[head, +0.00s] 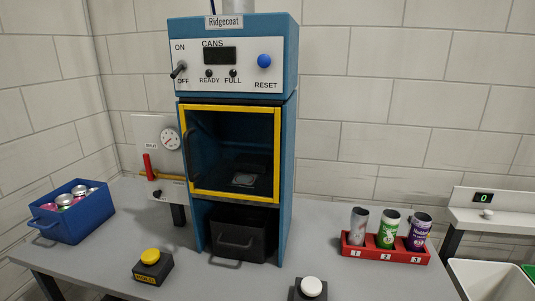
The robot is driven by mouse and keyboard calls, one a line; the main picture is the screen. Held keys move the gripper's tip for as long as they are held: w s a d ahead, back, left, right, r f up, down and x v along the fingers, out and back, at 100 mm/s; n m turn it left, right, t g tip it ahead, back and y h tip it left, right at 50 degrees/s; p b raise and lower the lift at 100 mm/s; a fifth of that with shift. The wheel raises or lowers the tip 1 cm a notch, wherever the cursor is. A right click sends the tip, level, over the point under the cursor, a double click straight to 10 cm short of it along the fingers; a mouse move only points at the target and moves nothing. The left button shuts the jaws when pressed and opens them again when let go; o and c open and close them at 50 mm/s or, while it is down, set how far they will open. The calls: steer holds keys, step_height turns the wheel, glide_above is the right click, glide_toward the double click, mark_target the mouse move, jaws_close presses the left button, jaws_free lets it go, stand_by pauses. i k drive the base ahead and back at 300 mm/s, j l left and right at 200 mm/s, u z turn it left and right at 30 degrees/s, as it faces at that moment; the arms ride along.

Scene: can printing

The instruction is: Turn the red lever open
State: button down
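The red lever (148,166) stands upright on a yellow pipe fitting at the left side of the machine. A round white gauge (170,138) is on the pale panel just above and right of it. The blue machine (233,57) marked Ridgecoat stands to the right of the lever, with a yellow-framed window over its dark chamber. My gripper is not in view.
A blue bin of cans (67,225) sits at the left. A yellow button (150,256) and a white button (311,286) are at the table's front. A red rack (353,251) holds three cans at the right. Grey table (200,285) is bare between them.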

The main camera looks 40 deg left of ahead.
mark_target(148, 165)
steer(key=u, duration=1.7)
